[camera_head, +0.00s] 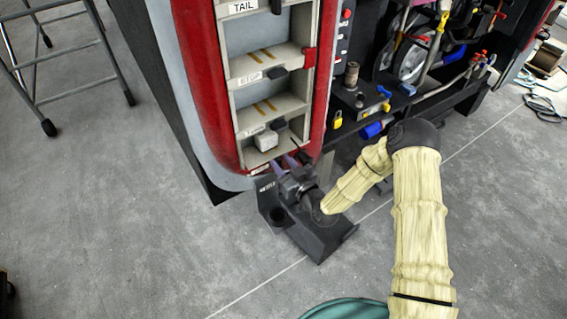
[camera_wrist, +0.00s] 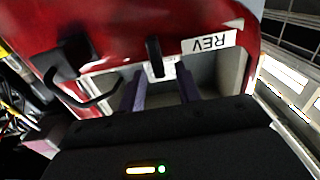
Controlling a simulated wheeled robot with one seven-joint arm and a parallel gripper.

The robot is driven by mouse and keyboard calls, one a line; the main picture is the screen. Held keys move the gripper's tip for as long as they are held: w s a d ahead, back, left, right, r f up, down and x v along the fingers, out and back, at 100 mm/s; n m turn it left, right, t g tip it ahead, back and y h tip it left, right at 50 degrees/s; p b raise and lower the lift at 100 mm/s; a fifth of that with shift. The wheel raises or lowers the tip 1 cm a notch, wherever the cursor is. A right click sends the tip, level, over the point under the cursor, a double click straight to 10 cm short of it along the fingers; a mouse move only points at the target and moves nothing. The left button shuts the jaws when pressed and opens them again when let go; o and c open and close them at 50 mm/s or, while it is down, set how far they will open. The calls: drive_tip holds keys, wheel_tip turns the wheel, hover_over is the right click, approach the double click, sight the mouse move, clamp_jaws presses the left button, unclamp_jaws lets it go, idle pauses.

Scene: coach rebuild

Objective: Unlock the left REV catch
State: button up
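The red lamp housing (camera_head: 200,75) has stacked pale compartments. In the wrist view, a white REV label (camera_wrist: 209,42) appears upside down on its red rim. A dark upright tab (camera_wrist: 153,57), possibly a catch, stands beside the label over a pale block (camera_wrist: 162,72). My gripper (camera_head: 292,161) is at the housing's bottom edge. Its two purple fingers (camera_wrist: 160,82) are apart, with the tab seen between and beyond their tips. I cannot tell whether they touch it. In the head view, my gripper hides part of the lower edge, and I cannot tell which catch is left.
In the wrist view, a black hooked handle (camera_wrist: 85,90) lies left of the fingers. A compartment labelled TAIL (camera_head: 243,8) is higher up. An open bay with hoses and a yellow padlock (camera_head: 336,120) is to the right.

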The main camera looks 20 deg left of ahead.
clamp_jaws()
